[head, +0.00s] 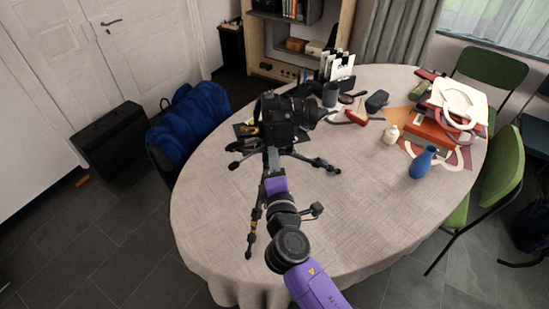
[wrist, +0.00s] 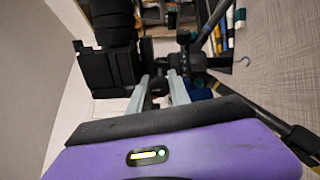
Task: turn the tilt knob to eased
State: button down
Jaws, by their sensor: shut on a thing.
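The black camera (head: 283,120) sits on a small tripod (head: 318,162) whose legs stand spread on the round table (head: 370,220). In the wrist view the camera (wrist: 108,65) is at the upper left and the dark tripod head (wrist: 187,60) is right of the fingers. My gripper (wrist: 160,85) reaches in just below the camera, its two grey fingers on either side of a small dark part, which I take as the tilt knob (wrist: 160,84). It is shut on that part. The knob's marking and setting cannot be read. In the head view my arm hides the fingertips and knob.
A blue vase (head: 422,163), a small cream bottle (head: 390,134) and a heap of books and papers (head: 445,120) lie to the right. A grey cup (head: 330,95) and card holder stand behind the camera. The table's front right is clear.

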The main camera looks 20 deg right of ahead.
jog(key=c, duration=1.2)
grip_release()
